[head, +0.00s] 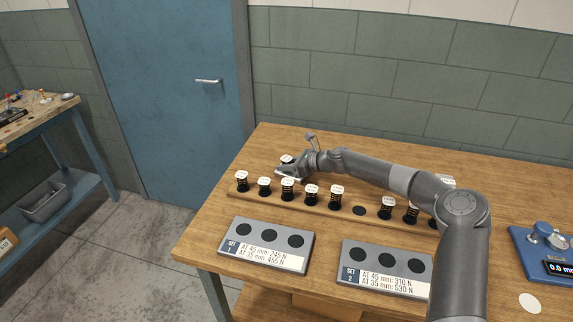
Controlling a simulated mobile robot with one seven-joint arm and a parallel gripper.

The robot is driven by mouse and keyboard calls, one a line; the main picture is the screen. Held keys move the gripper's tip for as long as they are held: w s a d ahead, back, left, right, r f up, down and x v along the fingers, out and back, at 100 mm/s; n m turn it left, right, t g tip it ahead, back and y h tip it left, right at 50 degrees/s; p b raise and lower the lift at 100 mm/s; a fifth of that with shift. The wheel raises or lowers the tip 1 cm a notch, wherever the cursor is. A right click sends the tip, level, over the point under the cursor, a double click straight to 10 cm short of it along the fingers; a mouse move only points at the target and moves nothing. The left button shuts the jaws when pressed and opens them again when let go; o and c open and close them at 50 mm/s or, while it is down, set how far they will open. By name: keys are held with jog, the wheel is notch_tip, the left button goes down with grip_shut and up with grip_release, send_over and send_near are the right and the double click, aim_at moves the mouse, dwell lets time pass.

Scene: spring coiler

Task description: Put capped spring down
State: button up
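Several capped springs, dark coils with white tops, stand in a row on a long wooden strip (225,190) on the bench. One of them (336,198) stands just left of a bare black round seat (359,210). Another white-topped capped spring (287,159) shows behind the row, right at my gripper (284,173), which partly covers it. My gripper reaches left over the back of the row, close above the third spring from the left (288,188). The fingers are small and overlap that spring, so I cannot tell whether they grip it.
In front of the strip are two grey holders with black round seats, labelled Set 1 (264,261) and Set 2 (364,284). A blue device with a display (541,252) sits at the right. My arm hides part of the row's right end. The bench's left front corner is clear.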

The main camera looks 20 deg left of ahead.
jog(key=o, duration=0.4)
jog(key=v, duration=1.2)
jog(key=shift+r, duration=0.1)
